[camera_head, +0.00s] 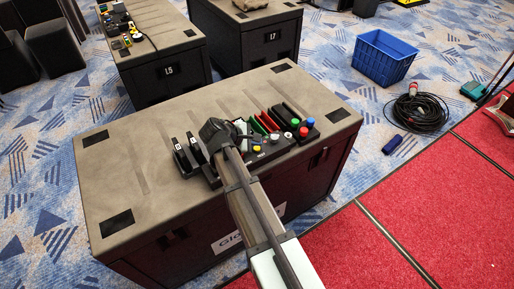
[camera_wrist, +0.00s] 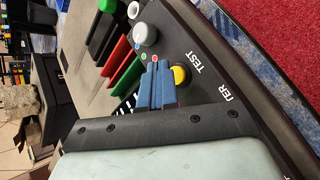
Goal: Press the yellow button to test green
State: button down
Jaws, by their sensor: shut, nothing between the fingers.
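The yellow button (camera_wrist: 181,76) sits on a black control panel (camera_wrist: 235,85) beside the printed word TEST in the wrist view. In the head view the yellow button (camera_head: 257,149) shows small on the panel, just right of my gripper. My gripper (camera_wrist: 156,72) is shut and empty, its blue-grey fingertips close beside the button on its left. I cannot tell whether they touch it. A white knob (camera_wrist: 145,34) is above the fingertips. Green (camera_wrist: 122,84) and red (camera_wrist: 118,57) pieces stand on the panel to the left. My gripper in the head view (camera_head: 238,135) partly hides the panel.
The panel rests on a brown-topped case (camera_head: 150,120). Green, red and blue buttons (camera_head: 310,122) are at the panel's right end. Small black blocks (camera_head: 182,160) stand left of my gripper. A blue crate (camera_head: 384,57) and a coiled cable (camera_head: 420,112) lie on the floor.

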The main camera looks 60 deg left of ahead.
aim_at(255, 150)
jog(key=shift+f, duration=0.9)
dwell(1.0)
jog(key=shift+r, duration=0.9)
jog(key=shift+r, duration=0.15)
jog(key=shift+r, duration=2.35)
